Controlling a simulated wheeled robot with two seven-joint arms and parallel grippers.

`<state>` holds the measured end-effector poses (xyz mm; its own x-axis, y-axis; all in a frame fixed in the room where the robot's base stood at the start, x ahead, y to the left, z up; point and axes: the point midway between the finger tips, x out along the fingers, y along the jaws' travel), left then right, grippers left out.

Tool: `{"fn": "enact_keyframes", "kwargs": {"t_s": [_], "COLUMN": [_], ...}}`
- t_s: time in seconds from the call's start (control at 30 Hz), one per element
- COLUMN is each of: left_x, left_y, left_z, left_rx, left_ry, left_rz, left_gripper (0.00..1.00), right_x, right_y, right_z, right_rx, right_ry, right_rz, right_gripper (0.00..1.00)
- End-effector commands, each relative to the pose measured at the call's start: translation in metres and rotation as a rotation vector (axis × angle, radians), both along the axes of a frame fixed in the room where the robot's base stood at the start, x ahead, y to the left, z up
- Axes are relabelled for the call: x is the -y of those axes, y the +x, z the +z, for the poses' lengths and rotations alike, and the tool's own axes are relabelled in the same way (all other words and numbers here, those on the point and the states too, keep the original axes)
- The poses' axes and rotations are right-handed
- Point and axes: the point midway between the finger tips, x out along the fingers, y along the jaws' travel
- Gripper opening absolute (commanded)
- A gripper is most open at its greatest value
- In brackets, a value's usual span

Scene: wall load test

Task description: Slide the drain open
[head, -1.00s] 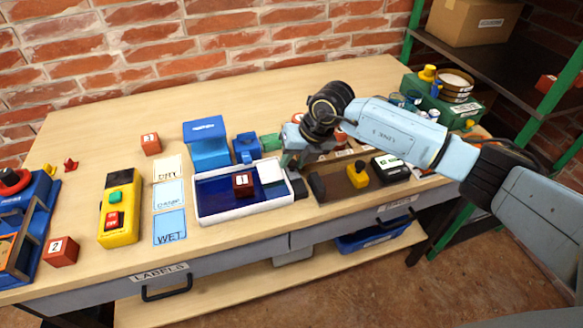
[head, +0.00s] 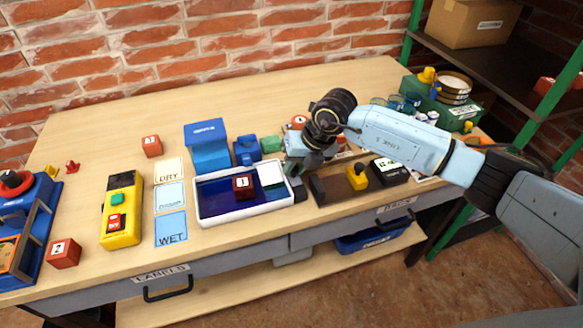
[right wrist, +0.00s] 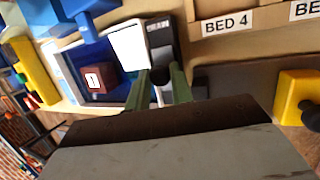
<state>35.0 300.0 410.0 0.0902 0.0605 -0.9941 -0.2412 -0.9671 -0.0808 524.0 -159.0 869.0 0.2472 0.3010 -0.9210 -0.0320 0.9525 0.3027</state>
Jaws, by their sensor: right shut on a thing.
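The white-rimmed basin (head: 222,220) with a dark blue inside stands on the bench and holds a dark red cube marked 1 (head: 243,186). A white plate (head: 270,174) lies at its right end. In the right wrist view a dark strip labelled as the drain (right wrist: 160,38) runs along that end, with a black knob (right wrist: 160,76) on it. My right gripper (head: 296,174) is at this end, its fingers (right wrist: 166,80) shut on the knob. In the head view the gripper hides the knob. My left gripper is out of view.
A blue stand (head: 208,148) is behind the basin. DRY, damp and WET cards (head: 171,228) and a yellow switch box (head: 121,210) lie left. The bench's back middle is clear.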

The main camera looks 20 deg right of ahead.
Motion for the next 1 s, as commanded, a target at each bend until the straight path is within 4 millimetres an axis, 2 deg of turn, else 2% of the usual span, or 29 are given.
{"fn": "enact_keyframes", "kwargs": {"t_s": [0.7, 1.0], "left_x": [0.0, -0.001], "left_y": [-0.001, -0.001], "left_z": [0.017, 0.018], "left_rx": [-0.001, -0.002], "left_ry": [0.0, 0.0], "left_rz": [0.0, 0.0], "left_gripper": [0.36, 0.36], "right_x": [-0.001, -0.001], "right_y": [-0.026, -0.027], "right_z": [0.001, 0.0], "right_rx": [-0.001, 0.0], "right_ry": [0.003, 0.003], "right_rz": [0.003, 0.003], "right_gripper": [0.03, 0.03]}}
